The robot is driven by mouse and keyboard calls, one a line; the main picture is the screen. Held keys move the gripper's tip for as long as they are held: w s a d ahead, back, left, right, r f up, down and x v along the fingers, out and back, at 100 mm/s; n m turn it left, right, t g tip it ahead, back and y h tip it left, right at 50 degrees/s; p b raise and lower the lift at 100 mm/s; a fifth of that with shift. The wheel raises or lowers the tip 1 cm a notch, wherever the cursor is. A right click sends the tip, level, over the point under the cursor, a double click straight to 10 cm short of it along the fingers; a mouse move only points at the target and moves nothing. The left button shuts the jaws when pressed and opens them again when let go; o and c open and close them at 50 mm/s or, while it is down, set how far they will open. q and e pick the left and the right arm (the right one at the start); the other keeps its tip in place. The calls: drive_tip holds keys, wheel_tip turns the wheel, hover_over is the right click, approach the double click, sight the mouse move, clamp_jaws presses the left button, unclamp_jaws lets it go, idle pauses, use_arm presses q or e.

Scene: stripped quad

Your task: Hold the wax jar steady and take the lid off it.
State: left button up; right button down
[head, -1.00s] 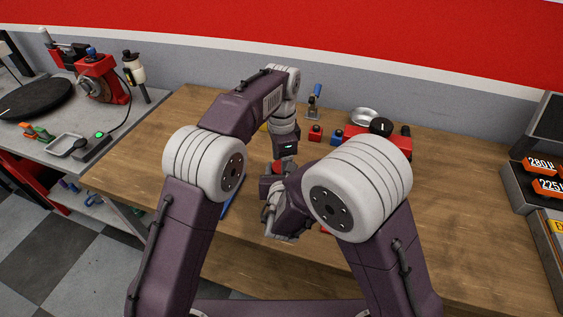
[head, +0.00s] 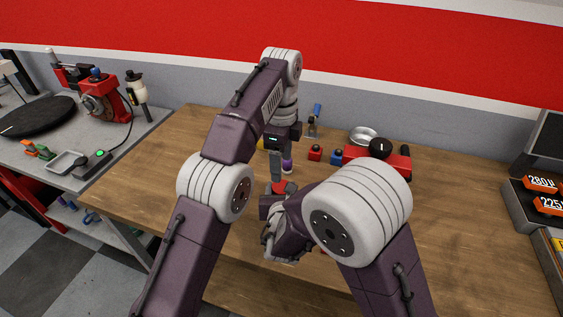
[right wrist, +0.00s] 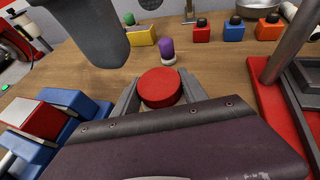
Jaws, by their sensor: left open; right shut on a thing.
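The wax jar's round red lid (right wrist: 160,87) shows between the fingers of my right gripper (right wrist: 157,100) in the right wrist view. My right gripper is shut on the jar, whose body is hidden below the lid. In the head view the red lid (head: 284,187) shows just above the right gripper (head: 272,207), partly covered by my arm. My left gripper (head: 279,170) is open above the lid, fingers pointing down. One grey finger of it (right wrist: 92,35) hangs large at upper left in the right wrist view, apart from the lid.
A purple object (right wrist: 166,48) stands just behind the jar. Red (right wrist: 202,30), blue (right wrist: 234,30) and orange (right wrist: 268,28) blocks and a metal bowl (head: 363,135) are farther back. A red-based metal stand (right wrist: 280,100) is at right, blue-and-red parts (right wrist: 45,125) at left.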

sight(281, 187)
use_arm(q)
wheel_tip(281, 187, down, 8)
drive_tip(key=shift+f, duration=0.1)
idle(0.4)
clamp_jaws()
drive_tip(key=n, duration=0.6)
drive_tip(key=shift+n, duration=0.4)
drive_tip(key=shift+o, duration=0.3)
unclamp_jaws()
drive_tip(key=shift+s+a, duration=0.1)
